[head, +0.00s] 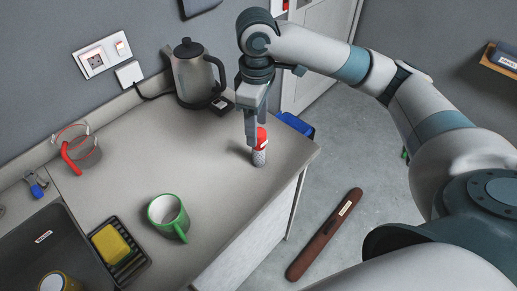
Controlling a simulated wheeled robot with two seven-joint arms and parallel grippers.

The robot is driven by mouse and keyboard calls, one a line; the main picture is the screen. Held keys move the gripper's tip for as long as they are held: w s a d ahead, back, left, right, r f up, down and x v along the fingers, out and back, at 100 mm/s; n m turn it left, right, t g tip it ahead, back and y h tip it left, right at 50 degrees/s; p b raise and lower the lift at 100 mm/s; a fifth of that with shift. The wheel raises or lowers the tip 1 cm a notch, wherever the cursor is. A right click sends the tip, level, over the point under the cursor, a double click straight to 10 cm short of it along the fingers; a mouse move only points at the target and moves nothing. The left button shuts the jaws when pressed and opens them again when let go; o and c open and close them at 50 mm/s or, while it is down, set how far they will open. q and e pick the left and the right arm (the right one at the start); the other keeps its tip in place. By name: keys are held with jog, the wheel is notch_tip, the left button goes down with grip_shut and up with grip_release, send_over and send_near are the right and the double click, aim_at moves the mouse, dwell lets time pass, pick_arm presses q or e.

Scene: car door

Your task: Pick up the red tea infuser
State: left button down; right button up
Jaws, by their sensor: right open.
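The red tea infuser (260,156) stands upright on the counter near its right edge, with a red top and a grey mesh lower part. My right gripper (252,138) points down at the infuser's top, with its fingers at the red part. The jaws are open, and the fingers partly hide the red top. I cannot tell whether a finger touches it. My left gripper is not in view.
A kettle (195,75) stands behind on the counter (215,165). A green mug (168,214), a glass jug with a red handle (78,150), and a yellow sponge (110,244) on a black rack are to the left. A sink (45,245) is front left.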

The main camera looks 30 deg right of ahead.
aim_at(259, 148)
jog(key=shift+f+p, duration=0.35)
jog(key=shift+f, duration=1.95)
jog(key=shift+s+d+f+p, duration=0.1)
jog(key=shift+f+p, duration=0.3)
jog(key=shift+f, duration=0.15)
notch_tip(259, 148, down, 3)
jog(key=shift+s+d+f+p, duration=0.1)
jog(key=shift+p, duration=0.45)
jog(key=shift+f, duration=0.45)
jog(key=c, duration=1.2)
